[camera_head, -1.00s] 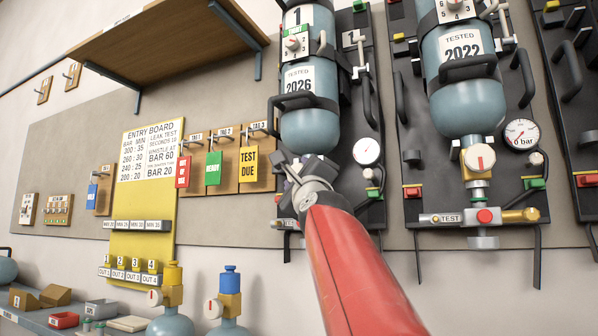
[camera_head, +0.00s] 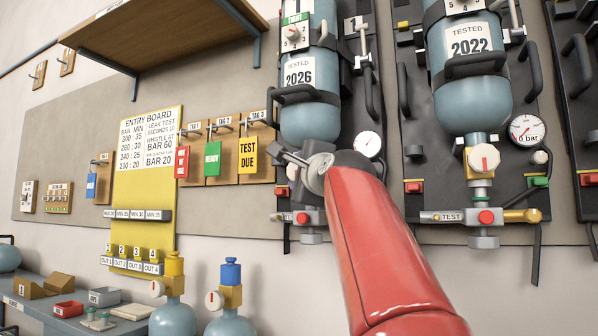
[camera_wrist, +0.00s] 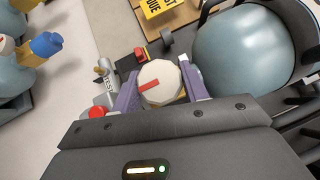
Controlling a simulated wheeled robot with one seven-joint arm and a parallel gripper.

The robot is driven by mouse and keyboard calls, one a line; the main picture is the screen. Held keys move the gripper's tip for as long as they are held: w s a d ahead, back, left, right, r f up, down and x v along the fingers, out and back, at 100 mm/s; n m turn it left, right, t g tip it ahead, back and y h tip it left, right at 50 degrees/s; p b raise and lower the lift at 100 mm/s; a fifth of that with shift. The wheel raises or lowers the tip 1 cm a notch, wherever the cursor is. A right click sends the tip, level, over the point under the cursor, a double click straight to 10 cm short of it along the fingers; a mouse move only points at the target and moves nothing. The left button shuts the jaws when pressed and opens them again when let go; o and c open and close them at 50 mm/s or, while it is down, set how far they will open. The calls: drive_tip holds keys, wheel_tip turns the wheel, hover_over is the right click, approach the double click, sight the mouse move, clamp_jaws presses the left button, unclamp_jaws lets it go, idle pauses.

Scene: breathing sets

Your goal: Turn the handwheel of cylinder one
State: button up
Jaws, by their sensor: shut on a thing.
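Cylinder one (camera_head: 309,115) is a blue-grey bottle strapped to a black wall panel, with a "TESTED 2026" label. Its handwheel (camera_wrist: 160,82) is a pale round knob with a red mark, seen clearly in the wrist view. The purple fingers of my gripper (camera_wrist: 160,88) stand on either side of the knob and are shut on it. In the head view my gripper (camera_head: 289,159) is just below the bottle, and my wrist hides the handwheel there. The bottle (camera_wrist: 240,52) also fills the upper right of the wrist view.
A round gauge (camera_head: 368,145) is right of my wrist. A red button (camera_head: 303,218) is below it. Cylinder two (camera_head: 470,95) hangs to the right with its own handwheel (camera_head: 483,158). Hanging tags and a yellow entry board (camera_head: 147,215) are left. A shelf (camera_head: 165,45) juts out above.

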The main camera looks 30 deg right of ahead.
drive_tip(key=o, duration=1)
drive_tip(key=b+v, duration=0.2)
drive_tip(key=v, duration=0.6)
